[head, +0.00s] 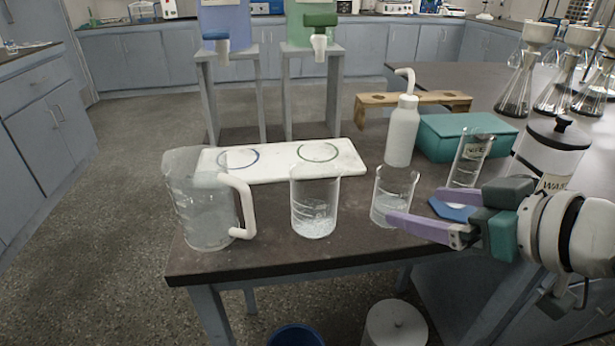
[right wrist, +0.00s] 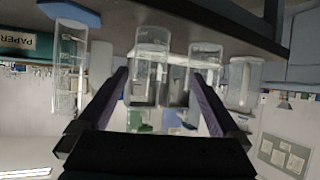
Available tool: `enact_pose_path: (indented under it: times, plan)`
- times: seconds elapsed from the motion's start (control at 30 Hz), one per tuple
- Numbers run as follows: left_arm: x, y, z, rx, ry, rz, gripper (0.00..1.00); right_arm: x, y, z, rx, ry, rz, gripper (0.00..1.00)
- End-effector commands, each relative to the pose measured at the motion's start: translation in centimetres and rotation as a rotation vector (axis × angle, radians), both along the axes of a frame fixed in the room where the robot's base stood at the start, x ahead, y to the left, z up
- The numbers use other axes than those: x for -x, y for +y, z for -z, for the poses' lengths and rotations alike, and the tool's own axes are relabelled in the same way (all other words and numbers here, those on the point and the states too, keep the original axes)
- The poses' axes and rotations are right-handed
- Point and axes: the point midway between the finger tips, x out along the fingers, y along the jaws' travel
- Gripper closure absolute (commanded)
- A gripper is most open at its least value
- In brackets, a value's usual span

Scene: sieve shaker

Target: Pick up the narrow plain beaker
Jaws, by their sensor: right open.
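Two clear beakers stand upright near the table's front: a middle beaker (head: 314,188) and a slightly slimmer right beaker (head: 385,190). Both seem to bear marks, so I cannot tell surely which is the narrow plain one. My right gripper (head: 416,206) is open and comes in from the right. Its near fingertip overlaps the lower right of the right beaker; contact is unclear. In the right wrist view, upside down, that beaker (right wrist: 152,62) appears between the open fingers (right wrist: 158,76), and the middle beaker (right wrist: 206,62) beyond the right finger. My left gripper is not in view.
A handled clear pitcher (head: 198,205) stands at the left. A glass cylinder (head: 467,160) on a blue base (head: 452,209) is close to my right gripper. Behind are a white board (head: 280,172), a white wash bottle (head: 402,135) and a teal box (head: 450,132).

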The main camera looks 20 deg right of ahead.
Motion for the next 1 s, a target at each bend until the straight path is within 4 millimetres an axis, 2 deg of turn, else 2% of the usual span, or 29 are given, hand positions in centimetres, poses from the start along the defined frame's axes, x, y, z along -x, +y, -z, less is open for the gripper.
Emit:
enact_pose_path:
  times: [0.03, 0.1, 0.27, 0.5, 0.77, 1.0]
  plan:
    - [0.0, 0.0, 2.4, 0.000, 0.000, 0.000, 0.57, -0.6, -0.7, 1.8, -0.004, -0.029, -0.008, 0.00]
    - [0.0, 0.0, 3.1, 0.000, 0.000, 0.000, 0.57, -1.1, -1.2, 2.0, -0.018, -0.061, -0.018, 0.00]
    - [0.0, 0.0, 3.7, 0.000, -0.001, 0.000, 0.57, -2.1, -1.6, 2.0, -0.034, -0.095, -0.028, 0.00]
    - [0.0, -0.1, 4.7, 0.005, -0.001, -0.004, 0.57, -4.9, -1.1, 3.0, -0.036, -0.097, -0.028, 0.00]
    - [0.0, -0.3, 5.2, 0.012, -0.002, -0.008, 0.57, -6.3, -0.9, 3.4, -0.035, -0.094, -0.028, 0.00]
    - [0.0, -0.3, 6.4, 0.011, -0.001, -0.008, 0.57, -9.3, -0.5, 4.2, -0.033, -0.096, -0.028, 0.00]
